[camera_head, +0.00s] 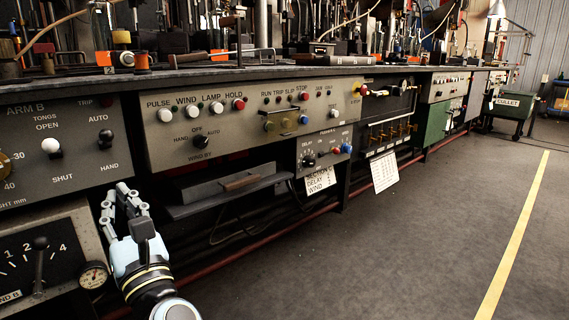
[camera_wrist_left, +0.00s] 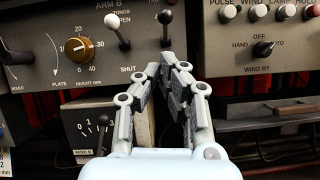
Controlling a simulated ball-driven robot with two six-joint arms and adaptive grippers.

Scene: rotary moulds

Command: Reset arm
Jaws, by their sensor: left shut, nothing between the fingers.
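My left gripper (camera_head: 124,190) is at the lower left in the head view, in front of the console. Its fingers are closed together with nothing between them, and their tips (camera_wrist_left: 166,62) show in the left wrist view below the ARM B panel (camera_head: 78,172). That panel carries a white-knobbed tongs lever (camera_head: 51,146), also in the left wrist view (camera_wrist_left: 112,22), with its knob near OPEN. Beside it is a black-knobbed lever (camera_head: 106,135) with its knob near AUTO. The fingers appear apart from both levers. My right gripper is not in view.
Right of the gripper is a grey panel (camera_head: 250,125) with coloured buttons and a WIND BY knob (camera_head: 200,141). A shelf with a handle (camera_head: 230,200) juts out below it. The grey floor (camera_head: 400,240) at right is clear.

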